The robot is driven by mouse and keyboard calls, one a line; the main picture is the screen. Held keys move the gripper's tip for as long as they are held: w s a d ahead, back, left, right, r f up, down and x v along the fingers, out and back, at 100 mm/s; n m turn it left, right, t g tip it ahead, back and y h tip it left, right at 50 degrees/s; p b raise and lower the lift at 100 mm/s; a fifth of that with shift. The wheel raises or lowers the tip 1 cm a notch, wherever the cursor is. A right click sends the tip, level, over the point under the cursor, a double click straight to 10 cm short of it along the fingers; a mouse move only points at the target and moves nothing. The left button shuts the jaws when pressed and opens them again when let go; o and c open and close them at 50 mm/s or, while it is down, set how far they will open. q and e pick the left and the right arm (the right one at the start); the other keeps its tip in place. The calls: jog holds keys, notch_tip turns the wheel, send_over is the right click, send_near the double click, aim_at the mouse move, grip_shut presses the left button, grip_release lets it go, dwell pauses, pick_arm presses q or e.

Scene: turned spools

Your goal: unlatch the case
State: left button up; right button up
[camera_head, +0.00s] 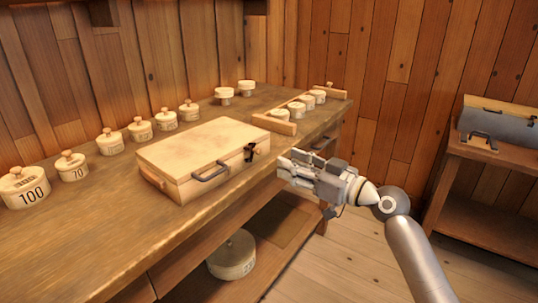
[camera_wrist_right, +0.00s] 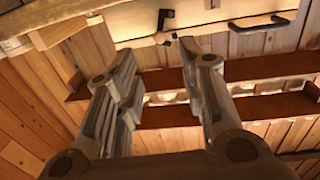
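The pale wooden case (camera_head: 205,150) lies closed on the workbench, with a dark handle (camera_head: 210,171) on its front. A black latch (camera_head: 249,153) sits on the front near the right corner. In the right wrist view the case (camera_wrist_right: 215,19) is at the top, with the latch (camera_wrist_right: 165,20) just beyond the fingertips and the handle (camera_wrist_right: 262,26) to the right. My right gripper (camera_head: 283,168) is open and empty, a little right of the latch and apart from it. Its spread fingers also show in the right wrist view (camera_wrist_right: 158,55). My left gripper is out of view.
Several numbered pale spools (camera_head: 110,142) stand along the back of the workbench (camera_head: 85,225). A wooden rack (camera_head: 275,124) with more spools is behind the case. A large spool (camera_head: 232,256) is on the shelf below. A grey-fronted case (camera_head: 497,125) stands on a side table (camera_head: 490,152).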

aim_at(260, 151)
jog(key=x, duration=0.9)
jog(key=shift+c, duration=0.2)
